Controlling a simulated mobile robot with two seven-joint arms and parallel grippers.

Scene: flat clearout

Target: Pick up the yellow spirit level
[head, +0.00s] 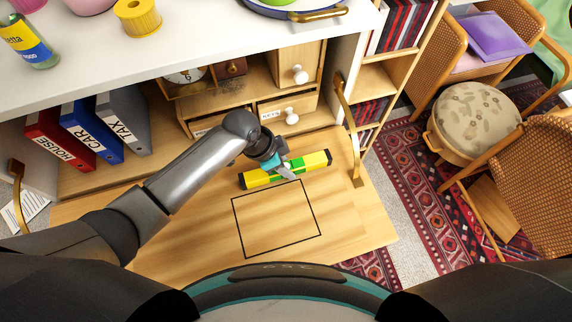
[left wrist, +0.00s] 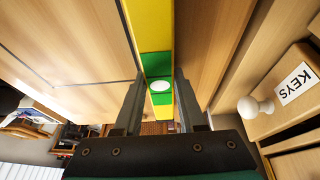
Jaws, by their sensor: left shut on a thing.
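The yellow spirit level (head: 312,161) has green and black sections and lies along the back of the wooden desk leaf, in front of the small drawers in the head view. My left gripper (head: 287,172) reaches it from the left and is shut across its middle. In the left wrist view the level (left wrist: 150,25) runs between the two fingers of my left gripper (left wrist: 158,95), with a green part and a white oval between them. I cannot tell whether the level is clear of the wood. My right gripper is not in view.
A black square outline (head: 277,218) is marked on the bare desk leaf (head: 350,215). Small drawers with white knobs (head: 291,118) stand just behind the level. A brass stay (head: 349,135) rises at the right. Red, blue and grey binders (head: 90,131) stand at the left.

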